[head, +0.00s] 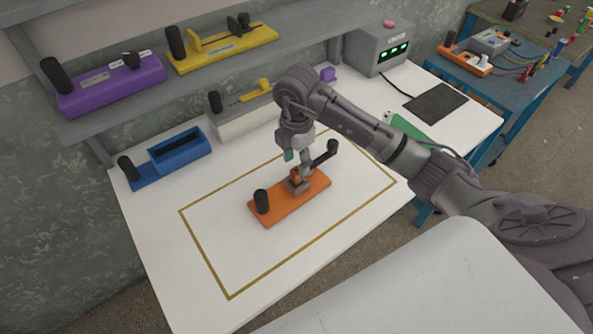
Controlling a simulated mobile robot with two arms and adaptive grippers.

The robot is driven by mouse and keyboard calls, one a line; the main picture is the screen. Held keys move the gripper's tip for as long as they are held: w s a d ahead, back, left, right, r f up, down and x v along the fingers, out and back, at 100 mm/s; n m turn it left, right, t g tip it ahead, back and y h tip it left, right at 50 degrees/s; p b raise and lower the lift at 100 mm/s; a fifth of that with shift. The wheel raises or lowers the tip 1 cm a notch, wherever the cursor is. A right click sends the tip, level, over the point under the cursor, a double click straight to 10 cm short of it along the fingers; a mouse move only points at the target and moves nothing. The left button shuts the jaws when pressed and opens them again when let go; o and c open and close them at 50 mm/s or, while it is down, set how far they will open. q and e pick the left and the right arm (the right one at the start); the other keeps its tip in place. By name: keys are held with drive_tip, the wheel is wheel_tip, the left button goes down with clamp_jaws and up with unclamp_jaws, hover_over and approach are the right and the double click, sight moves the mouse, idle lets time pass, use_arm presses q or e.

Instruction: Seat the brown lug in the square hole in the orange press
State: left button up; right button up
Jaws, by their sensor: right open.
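The orange press (282,210) lies on the white table inside a yellow-brown outlined rectangle. It has a black knob at its near left end, a grey block near its middle and a black lever with a knob at its far right end. A small brown piece, apparently the lug (295,175), shows at the grey block, partly hidden by my gripper. I cannot tell how deep it sits, and the square hole is hidden. My right gripper (299,170) is open, pointing down just over the block, close to the brown piece. My left gripper is not in view.
A blue fixture (178,160) and a white one (240,122) stand along the table's back. A shelf above holds a purple fixture (108,85) and a yellow one (222,50). A grey box with green lights (377,48) stands behind right. The outlined area's near left is clear.

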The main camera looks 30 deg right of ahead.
sight(297, 170)
wheel_tip(297, 170, up, 8)
drive_tip(key=shift+f, duration=0.25)
idle(0.5)
